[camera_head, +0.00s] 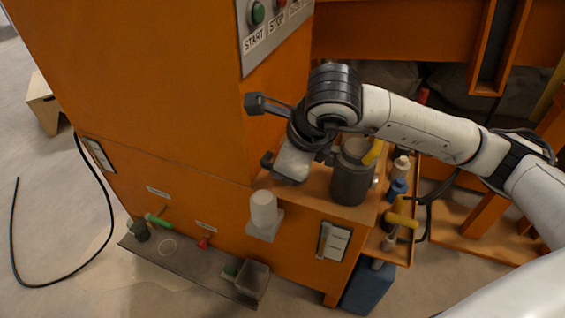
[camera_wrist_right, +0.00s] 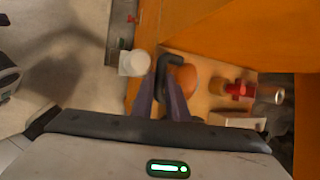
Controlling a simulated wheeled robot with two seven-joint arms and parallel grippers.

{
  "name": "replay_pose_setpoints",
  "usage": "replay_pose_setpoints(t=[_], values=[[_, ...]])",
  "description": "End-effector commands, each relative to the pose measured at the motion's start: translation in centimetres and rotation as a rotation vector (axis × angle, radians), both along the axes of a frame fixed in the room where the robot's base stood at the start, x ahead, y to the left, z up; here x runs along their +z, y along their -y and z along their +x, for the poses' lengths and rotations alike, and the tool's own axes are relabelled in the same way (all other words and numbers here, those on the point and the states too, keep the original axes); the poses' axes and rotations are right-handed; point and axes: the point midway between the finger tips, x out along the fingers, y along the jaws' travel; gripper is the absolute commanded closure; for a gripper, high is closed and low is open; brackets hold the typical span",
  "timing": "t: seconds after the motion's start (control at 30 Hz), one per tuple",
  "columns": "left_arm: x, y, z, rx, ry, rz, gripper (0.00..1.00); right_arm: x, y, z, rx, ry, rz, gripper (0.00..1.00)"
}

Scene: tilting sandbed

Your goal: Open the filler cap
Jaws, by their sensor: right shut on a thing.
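My right gripper (camera_wrist_right: 167,98) is in the middle of the right wrist view, its two narrow fingers close together around a black bent handle (camera_wrist_right: 166,64). In the head view the right gripper (camera_head: 274,167) reaches down beside the orange cabinet, just above its lower ledge. A dark piece shows at its tip there. A round orange-brown shape (camera_wrist_right: 187,79) lies just right of the handle, partly behind a finger. I cannot tell whether it is the filler cap or whether the handle belongs to the cap. My left gripper is not in view.
A white cup (camera_head: 264,206) stands on a small bracket below the gripper. A dark grey canister (camera_head: 351,180) stands close on its right. A side shelf (camera_head: 404,247) holds several bottles. A red fitting (camera_wrist_right: 238,90) is right of the fingers in the wrist view.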

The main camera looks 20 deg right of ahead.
Motion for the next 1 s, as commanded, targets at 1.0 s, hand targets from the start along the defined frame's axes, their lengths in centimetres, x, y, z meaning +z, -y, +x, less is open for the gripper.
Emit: replay_pose_setpoints(t=[1.0], values=[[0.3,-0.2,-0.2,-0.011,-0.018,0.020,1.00,8.5,0.5,-4.3,-0.001,0.006,0.001,0.68]])
